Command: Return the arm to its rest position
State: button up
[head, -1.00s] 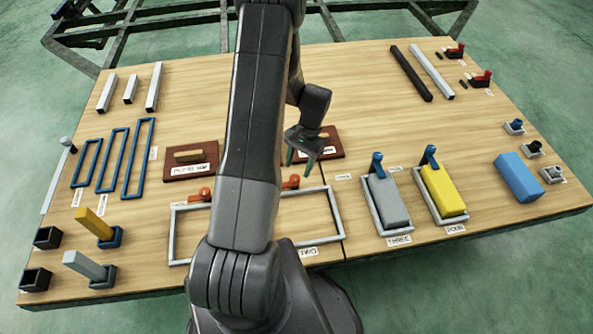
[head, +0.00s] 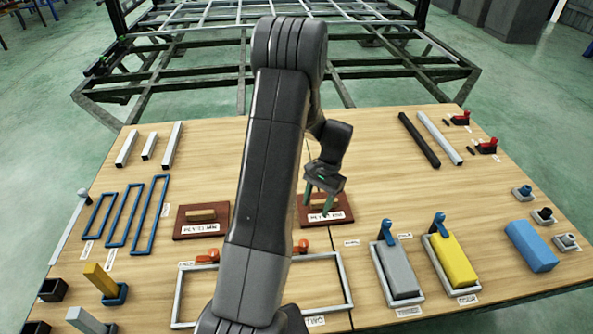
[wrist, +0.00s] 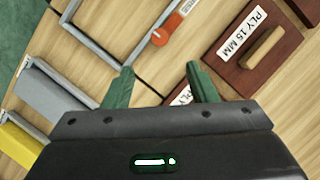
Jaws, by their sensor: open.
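My gripper (head: 322,198) hangs from my raised arm over the middle of the wooden table (head: 370,185). In the head view its fingertips overlap the right-hand brown board with a wooden handle (head: 338,207); I cannot tell the height between them. In the wrist view the two green fingers (wrist: 160,85) are apart with nothing between them. My arm's large link hides part of the table's middle.
A silver frame (head: 345,280) with orange clamps lies in front. A grey block (head: 400,270), a yellow block (head: 452,262) and a blue block (head: 531,246) are on the right. Blue frames (head: 125,215) lie left. A dark metal chassis (head: 200,82) stands behind the table.

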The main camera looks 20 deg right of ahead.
aim_at(304, 243)
jog(key=b+x, duration=0.2)
jog(key=x, duration=1.1)
jog(key=shift+s+a+f+b, duration=0.1)
jog(key=shift+a+f+b, duration=0.15)
jog(key=shift+b, duration=0.1)
jog(key=shift+d, duration=0.1)
jog(key=shift+f, duration=0.1)
jog(key=n+g+h, duration=0.1)
jog(key=n, duration=0.4)
jog(key=n+h, duration=0.1)
jog(key=n, duration=0.1)
jog(key=n+g+b, duration=0.1)
jog(key=shift+a+n+h, duration=0.3)
jog(key=shift+n, duration=0.1)
jog(key=n+h+b, duration=0.1)
jog(key=n, duration=0.3)
jog(key=shift+a+n+h, duration=0.1)
jog(key=shift+n+h, duration=0.2)
jog(key=shift+h, duration=0.1)
jog(key=n+h+b, duration=0.1)
jog(key=n+b, duration=0.1)
jog(key=n, duration=0.2)
jog(key=shift+n+h, duration=0.4)
jog(key=shift+a, duration=0.1)
